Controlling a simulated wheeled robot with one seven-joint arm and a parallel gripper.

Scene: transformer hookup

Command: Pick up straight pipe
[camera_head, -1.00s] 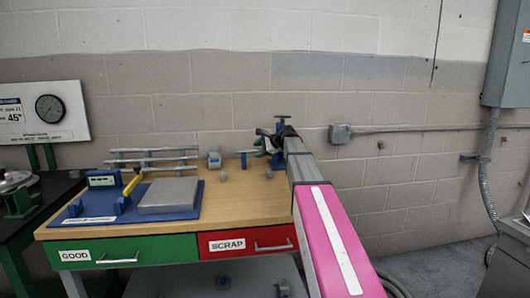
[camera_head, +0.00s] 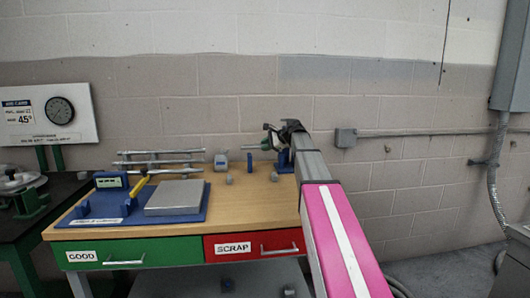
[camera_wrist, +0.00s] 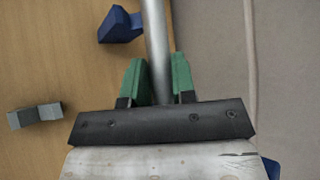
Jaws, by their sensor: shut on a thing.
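The straight pipe is a plain grey tube. In the wrist view the pipe (camera_wrist: 155,40) runs up between the two green fingers of my gripper (camera_wrist: 155,82), which are closed on its sides. In the head view the pipe (camera_head: 252,147) lies about level, its left end sticking out from my gripper (camera_head: 270,139), above the back right of the bench. A blue holder (camera_head: 249,162) stands below the pipe, with a gap between them. Another blue holder (camera_head: 284,160) is partly behind my arm. The wrist view shows one blue holder (camera_wrist: 120,25) beside the pipe. The pipe's other end is hidden.
The wooden bench (camera_head: 245,205) also bears small grey fittings (camera_head: 229,180), a grey-and-blue device (camera_head: 221,161), a rack of long grey pipes (camera_head: 165,160) and a blue fixture (camera_head: 112,215) with a grey plate. The wall with a conduit box (camera_head: 346,138) is close behind.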

